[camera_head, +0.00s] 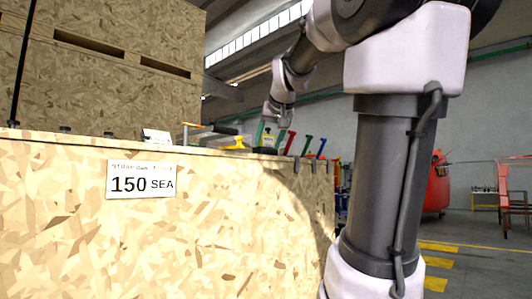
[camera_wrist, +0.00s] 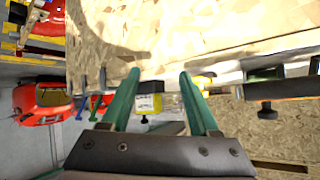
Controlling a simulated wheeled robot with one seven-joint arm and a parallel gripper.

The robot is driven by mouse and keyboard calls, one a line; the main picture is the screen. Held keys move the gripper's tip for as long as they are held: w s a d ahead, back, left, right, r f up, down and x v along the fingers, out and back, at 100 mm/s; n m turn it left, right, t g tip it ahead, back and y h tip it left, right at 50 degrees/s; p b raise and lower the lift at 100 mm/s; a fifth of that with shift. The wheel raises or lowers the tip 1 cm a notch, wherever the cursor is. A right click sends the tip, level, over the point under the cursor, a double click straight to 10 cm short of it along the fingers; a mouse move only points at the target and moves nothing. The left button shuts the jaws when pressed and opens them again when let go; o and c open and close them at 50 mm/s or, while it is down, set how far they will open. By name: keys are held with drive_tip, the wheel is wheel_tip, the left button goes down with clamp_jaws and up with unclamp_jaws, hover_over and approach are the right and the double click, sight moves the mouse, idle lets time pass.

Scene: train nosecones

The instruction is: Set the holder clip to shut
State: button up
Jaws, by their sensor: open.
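My gripper (camera_wrist: 160,73) is open, with two green fingers apart in the wrist view. A small dark and yellow fitting (camera_wrist: 149,103) shows between the fingers, with a black knob below it; I cannot tell whether they touch it. I cannot tell for certain which part is the holder clip or how it is set. In the head view my gripper (camera_head: 271,140) is small and far off, at the crate's top edge. A yellow piece (camera_head: 235,143) lies just left of it there.
The chipboard crate (camera_head: 240,225) fills the front and bears a "150 SEA" label (camera_head: 141,181). Red, blue and green handles (camera_head: 307,146) stand right of my gripper. A bar with a dark handle (camera_wrist: 285,88) runs right in the wrist view. Red equipment (camera_head: 437,186) stands behind.

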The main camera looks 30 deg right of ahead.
drive_tip(key=shift+y, duration=0.4)
drive_tip(key=s+a+f, duration=0.1)
drive_tip(key=f, duration=0.1)
drive_tip(key=s+a+f, duration=0.1)
drive_tip(key=a+f, duration=0.1)
drive_tip(key=shift+s, duration=0.2)
